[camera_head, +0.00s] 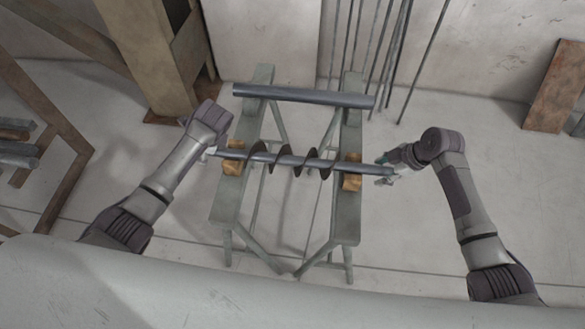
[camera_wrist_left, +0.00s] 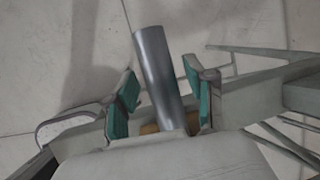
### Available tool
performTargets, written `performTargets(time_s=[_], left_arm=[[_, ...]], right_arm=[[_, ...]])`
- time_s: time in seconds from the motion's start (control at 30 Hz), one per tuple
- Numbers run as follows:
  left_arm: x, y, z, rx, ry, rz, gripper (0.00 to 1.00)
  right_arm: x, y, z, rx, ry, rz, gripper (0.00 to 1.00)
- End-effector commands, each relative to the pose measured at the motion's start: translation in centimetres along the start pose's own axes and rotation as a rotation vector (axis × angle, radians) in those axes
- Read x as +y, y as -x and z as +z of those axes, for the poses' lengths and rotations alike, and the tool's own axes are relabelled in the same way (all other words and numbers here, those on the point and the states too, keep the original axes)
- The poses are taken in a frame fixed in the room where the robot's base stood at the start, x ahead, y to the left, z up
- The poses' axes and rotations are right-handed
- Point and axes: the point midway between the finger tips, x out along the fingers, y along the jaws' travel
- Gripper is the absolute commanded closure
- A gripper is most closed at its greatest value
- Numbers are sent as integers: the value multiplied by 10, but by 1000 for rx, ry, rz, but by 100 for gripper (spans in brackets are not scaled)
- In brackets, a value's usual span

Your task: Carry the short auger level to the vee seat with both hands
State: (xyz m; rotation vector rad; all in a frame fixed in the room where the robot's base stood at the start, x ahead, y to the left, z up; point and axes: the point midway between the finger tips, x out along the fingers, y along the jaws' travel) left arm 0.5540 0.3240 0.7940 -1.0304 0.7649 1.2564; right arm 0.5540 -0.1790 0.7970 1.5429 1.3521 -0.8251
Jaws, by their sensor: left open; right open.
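The short auger (camera_head: 297,161), a grey shaft with a dark spiral flight in its middle, lies across two sawhorse-like stands, over wooden blocks (camera_head: 234,157) and (camera_head: 352,176). I cannot make out which part is the vee seat. My left gripper (camera_head: 211,152) is at the shaft's left end. In the left wrist view the shaft end (camera_wrist_left: 160,75) lies between its open, green-padded fingers (camera_wrist_left: 163,100), with gaps on the sides. My right gripper (camera_head: 388,172) is open at the shaft's right end; whether its fingers touch the shaft is too small to tell.
A plain grey pipe (camera_head: 304,97) lies across the far ends of the green stands (camera_head: 346,218). Several thin rods (camera_head: 372,45) lean on the wall behind. A wooden post (camera_head: 146,50) stands back left. A rack with pipes (camera_head: 18,150) is at far left.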

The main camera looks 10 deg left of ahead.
Motion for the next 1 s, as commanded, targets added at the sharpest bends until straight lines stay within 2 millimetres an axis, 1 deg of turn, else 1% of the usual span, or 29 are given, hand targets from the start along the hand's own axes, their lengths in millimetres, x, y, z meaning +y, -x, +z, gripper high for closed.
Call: performTargets(time_s=[0.07, 0.17, 0.27, 0.5, 0.6, 0.7, 0.87, 0.97, 1.0], left_arm=[[0, 1, 0, 0, 0, -1, 45], [-1, 9, 0, 1, 0, -3, 45], [-1, 25, 0, 1, -1, -4, 45], [-1, 78, 0, 1, 0, -6, 45], [0, 96, 0, 1, 0, -4, 45], [-1, 109, 0, 1, 0, -4, 45], [0, 120, 0, 0, 0, -2, 45], [0, 121, 0, -1, 0, 0, 45], [0, 121, 0, 0, 0, 0, 45]], right_arm=[[0, 0, 0, 0, 0, 0, 45], [0, 0, 0, 0, 0, 0, 45], [0, 0, 0, 0, 0, 0, 45], [0, 0, 0, 0, 0, 0, 45], [0, 0, 0, 0, 0, 0, 45], [0, 0, 0, 0, 0, 0, 45], [0, 2, 0, 0, 0, 0, 45], [1, 11, 0, 0, 2, 3, 45], [1, 16, 1, -1, 2, 3, 45]])
